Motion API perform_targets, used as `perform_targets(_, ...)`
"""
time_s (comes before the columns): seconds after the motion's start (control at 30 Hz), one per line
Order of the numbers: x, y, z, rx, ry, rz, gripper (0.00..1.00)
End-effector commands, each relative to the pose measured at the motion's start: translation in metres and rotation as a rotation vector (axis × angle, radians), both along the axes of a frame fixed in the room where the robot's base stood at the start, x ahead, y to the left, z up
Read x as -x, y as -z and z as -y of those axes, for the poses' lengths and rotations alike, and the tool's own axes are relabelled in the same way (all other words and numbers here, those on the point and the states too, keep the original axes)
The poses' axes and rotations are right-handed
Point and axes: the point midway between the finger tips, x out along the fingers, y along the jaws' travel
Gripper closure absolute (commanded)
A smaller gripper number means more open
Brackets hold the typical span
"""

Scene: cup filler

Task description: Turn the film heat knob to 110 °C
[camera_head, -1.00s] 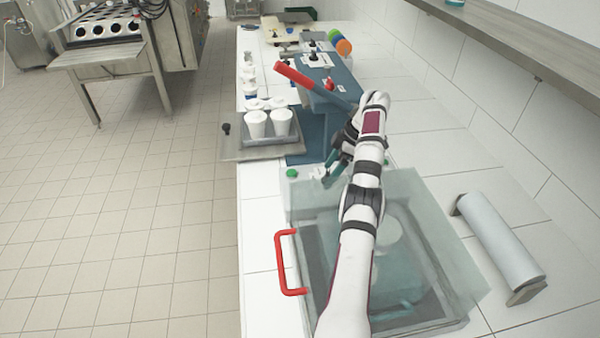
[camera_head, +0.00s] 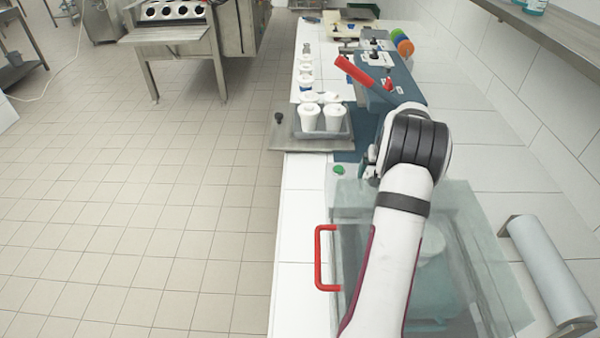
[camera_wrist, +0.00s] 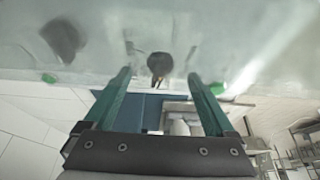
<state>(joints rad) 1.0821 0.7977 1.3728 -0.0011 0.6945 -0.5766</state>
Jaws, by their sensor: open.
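My gripper (camera_wrist: 160,75) is open, with its two green fingers spread in the wrist view. A dark round knob (camera_wrist: 159,63) shows between the fingertips on a pale panel, with clear space to each finger. I see no contact. A second dark knob (camera_wrist: 62,40) is to the left on the same panel. I cannot read any scale or say which knob is the film heat knob. In the head view my arm hides the knobs and most of the gripper. A green button (camera_head: 338,169) shows left of my wrist.
A clear-lidded box with a red handle (camera_head: 319,258) lies under my arm. A film roll (camera_head: 550,270) is at the right. White cups (camera_head: 334,117) stand in a tray beyond. A red lever (camera_head: 354,71) rises behind my wrist. Another green button (camera_wrist: 217,88) is near the right finger.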

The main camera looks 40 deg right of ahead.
Motion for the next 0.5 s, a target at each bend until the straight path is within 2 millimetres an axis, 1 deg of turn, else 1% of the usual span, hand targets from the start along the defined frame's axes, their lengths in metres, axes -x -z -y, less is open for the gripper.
perform_targets(0.3, -0.004, 0.000, -0.002, 0.002, 0.464, -0.001, 0.10)
perform_targets(0.33, -0.004, -0.005, -0.003, 0.004, 0.497, 0.003, 0.10)
perform_targets(0.4, -0.001, -0.026, -0.010, 0.004, 0.495, 0.004, 0.10)
perform_targets(0.5, 0.002, -0.052, -0.021, 0.004, 0.495, 0.006, 0.10)
